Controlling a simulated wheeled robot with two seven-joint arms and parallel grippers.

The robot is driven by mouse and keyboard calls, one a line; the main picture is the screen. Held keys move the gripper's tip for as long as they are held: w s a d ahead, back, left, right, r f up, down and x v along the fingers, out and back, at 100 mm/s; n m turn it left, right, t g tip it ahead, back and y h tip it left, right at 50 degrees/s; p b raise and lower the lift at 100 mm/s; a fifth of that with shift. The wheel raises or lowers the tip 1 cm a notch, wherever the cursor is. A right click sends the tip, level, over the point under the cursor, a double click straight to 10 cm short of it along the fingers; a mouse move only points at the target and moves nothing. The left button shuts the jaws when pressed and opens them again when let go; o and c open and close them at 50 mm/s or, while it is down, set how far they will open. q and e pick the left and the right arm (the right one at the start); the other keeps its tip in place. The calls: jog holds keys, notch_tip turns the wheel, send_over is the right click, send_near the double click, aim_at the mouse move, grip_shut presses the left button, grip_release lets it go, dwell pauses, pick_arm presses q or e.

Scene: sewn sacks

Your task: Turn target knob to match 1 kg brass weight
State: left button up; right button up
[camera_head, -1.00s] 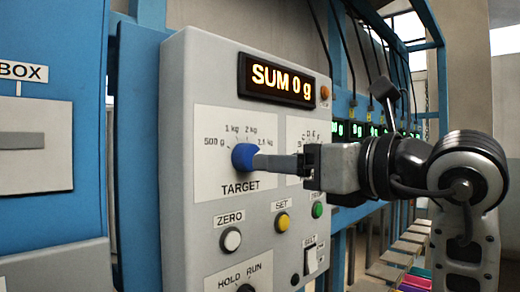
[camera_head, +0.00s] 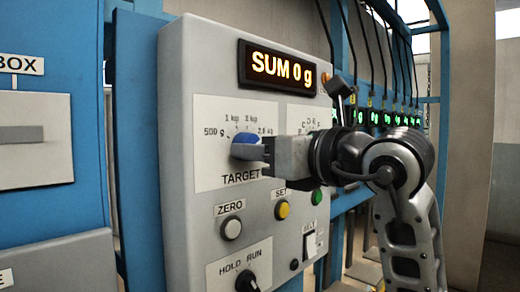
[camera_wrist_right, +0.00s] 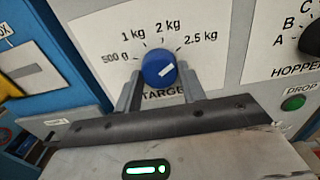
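The blue target knob (camera_head: 245,143) sits on the grey panel under a dial marked 500 g, 1 kg, 2 kg and 2.5 kg. In the right wrist view the knob (camera_wrist_right: 155,62) has a white mark slanting up to the right, roughly toward 2.5 kg. My right gripper (camera_wrist_right: 159,72) has its fingers apart, one on each side of the knob, with a narrow gap showing; contact cannot be made out. In the head view the right gripper (camera_head: 262,150) hides the knob's right side. No brass weight is visible. My left gripper is out of view.
The display (camera_head: 276,67) reads SUM 0 g. Below the dial are the ZERO button (camera_head: 231,228), yellow SET button (camera_head: 282,209), a green button (camera_head: 317,197) and the HOLD/RUN knob (camera_head: 247,281). The hopper knob (camera_wrist_right: 312,38) is right of the dial.

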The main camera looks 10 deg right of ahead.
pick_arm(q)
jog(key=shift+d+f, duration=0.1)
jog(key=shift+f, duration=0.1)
pick_arm(e)
jog(key=shift+n, duration=0.3)
pick_arm(q)
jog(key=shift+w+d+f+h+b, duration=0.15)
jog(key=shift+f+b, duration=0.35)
jog(key=shift+b, duration=0.75)
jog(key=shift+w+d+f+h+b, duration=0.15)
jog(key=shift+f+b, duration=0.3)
jog(key=shift+b, duration=0.8)
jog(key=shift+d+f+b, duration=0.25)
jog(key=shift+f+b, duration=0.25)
jog(key=shift+b, duration=0.75)
pick_arm(e)
jog(key=shift+r+n, duration=0.1)
jog(key=shift+n, duration=7.5)
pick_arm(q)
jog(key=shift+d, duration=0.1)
pick_arm(e)
jog(key=o, duration=1)
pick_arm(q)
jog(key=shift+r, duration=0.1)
